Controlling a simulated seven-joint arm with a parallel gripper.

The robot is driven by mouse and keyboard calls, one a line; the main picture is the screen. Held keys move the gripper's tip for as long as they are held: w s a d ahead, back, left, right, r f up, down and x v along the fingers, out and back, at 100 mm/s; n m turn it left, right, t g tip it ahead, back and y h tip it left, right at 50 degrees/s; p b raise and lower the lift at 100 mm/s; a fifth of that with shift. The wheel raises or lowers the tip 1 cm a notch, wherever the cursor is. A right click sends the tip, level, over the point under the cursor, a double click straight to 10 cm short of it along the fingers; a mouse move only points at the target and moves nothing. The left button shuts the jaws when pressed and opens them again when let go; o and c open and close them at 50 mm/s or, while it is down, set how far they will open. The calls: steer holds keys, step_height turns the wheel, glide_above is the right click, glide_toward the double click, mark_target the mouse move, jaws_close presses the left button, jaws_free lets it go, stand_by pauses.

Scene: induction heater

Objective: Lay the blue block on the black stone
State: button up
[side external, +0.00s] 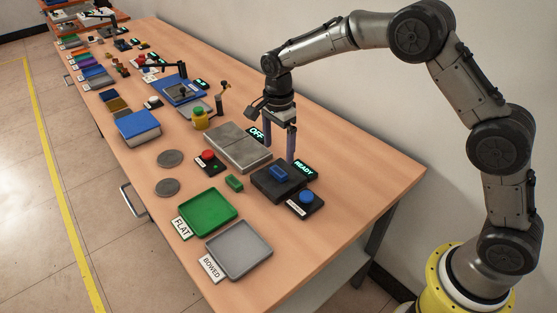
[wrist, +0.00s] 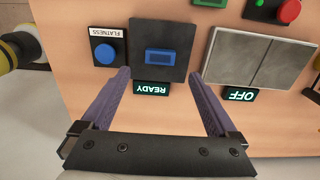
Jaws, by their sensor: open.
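The blue block (side external: 279,172) lies flat on the black stone (side external: 266,187), and no finger touches it. In the wrist view the blue block (wrist: 164,57) sits near the middle of the black stone (wrist: 164,32), with dark stone showing all round it. My gripper (side external: 282,156) is above the stone with its fingers pointing down. In the wrist view my gripper (wrist: 160,74) is open and empty, its fingertips apart on either side of the block's near end. The exact height of the tips above the stone is hard to tell.
A READY display (side external: 304,167) and blue button (side external: 306,197) adjoin the stone. Beside it are a grey two-part plate (side external: 237,147) with an OFF display, a red button (side external: 208,156) and a green block (side external: 234,183). Green FLAT (side external: 208,212) and grey BOWED (side external: 239,250) trays stand in front.

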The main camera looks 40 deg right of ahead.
steer(key=s+d+r+n+t, duration=0.15)
steer(key=s+r+n, duration=0.25)
steer(key=s+r, duration=0.45)
steer(key=s+d+r+n+t, duration=0.1)
steer(key=s+d+r+n, duration=0.25)
steer(key=s+r, duration=0.45)
steer(key=s+d+f+n+t, duration=0.1)
steer(key=s+d+n+t, duration=0.1)
steer(key=s+n, duration=0.8)
steer(key=s+t, duration=0.1)
steer(key=s, duration=0.6)
steer(key=shift+s+f, duration=0.15)
steer(key=shift+f, duration=0.05)
steer(key=shift+d+n, duration=0.1)
steer(key=shift+n, duration=0.15)
